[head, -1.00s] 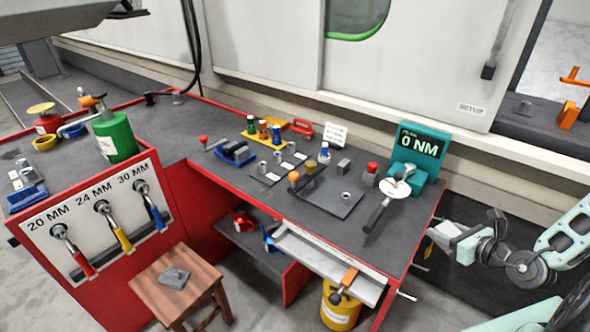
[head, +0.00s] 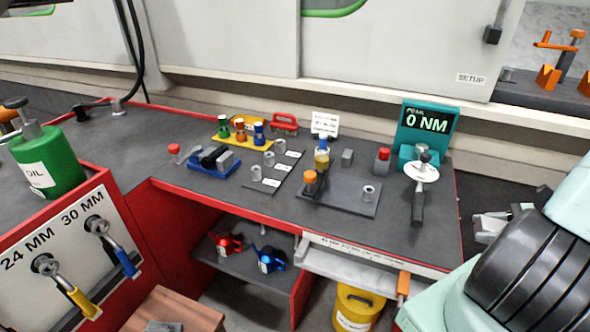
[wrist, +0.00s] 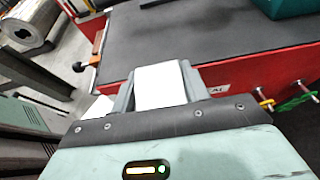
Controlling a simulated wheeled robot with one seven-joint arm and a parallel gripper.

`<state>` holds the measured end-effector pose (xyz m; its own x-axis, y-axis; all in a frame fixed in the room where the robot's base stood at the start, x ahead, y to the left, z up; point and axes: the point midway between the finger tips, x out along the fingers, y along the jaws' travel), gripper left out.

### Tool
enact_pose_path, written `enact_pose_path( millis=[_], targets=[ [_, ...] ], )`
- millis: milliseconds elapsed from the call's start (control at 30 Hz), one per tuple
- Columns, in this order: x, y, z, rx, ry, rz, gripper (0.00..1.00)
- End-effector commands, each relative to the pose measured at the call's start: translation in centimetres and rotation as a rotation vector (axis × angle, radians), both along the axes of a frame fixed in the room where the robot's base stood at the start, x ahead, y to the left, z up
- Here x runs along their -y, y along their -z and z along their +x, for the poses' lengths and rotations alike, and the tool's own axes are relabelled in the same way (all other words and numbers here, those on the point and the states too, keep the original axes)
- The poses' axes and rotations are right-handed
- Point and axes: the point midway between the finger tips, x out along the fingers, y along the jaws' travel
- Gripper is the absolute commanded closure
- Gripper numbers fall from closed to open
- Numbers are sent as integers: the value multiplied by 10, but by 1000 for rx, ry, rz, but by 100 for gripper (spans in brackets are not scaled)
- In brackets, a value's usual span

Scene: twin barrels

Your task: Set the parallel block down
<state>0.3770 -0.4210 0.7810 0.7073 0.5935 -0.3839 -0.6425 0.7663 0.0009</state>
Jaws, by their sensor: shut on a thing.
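The parallel block (wrist: 160,84) is a pale, nearly white block. It sits between the two fingers of my gripper (wrist: 157,80) in the wrist view, and the gripper is shut on it. Behind it in that view are the bench's red edge and dark top. In the head view my gripper (head: 488,226) is at the right, beyond the bench's right edge, partly hidden by my arm. The block is hard to make out there. The grey workbench top (head: 290,208) lies to the left of my gripper.
A teal torque tester (head: 425,128) reading 0 NM stands at the bench's right end, with a dark-handled wrench (head: 418,207) before it. A dark plate (head: 340,195) with small parts lies left of it. Bare bench top remains near the front.

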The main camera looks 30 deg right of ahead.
Motion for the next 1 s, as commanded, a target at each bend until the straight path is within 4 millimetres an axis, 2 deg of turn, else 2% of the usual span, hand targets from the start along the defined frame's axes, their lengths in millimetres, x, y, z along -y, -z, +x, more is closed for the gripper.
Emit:
enact_pose_path(
  millis=[133, 367, 467, 1000],
  targets=[
    [5, -1, -10, 4, -9, -2, 100],
    [3, -2, -8, 5, -11, 0, 100],
    [-5, -2, 1, 6, -12, 3, 100],
    [-74, -2, 81, 6, -13, 2, 100]
  ],
)
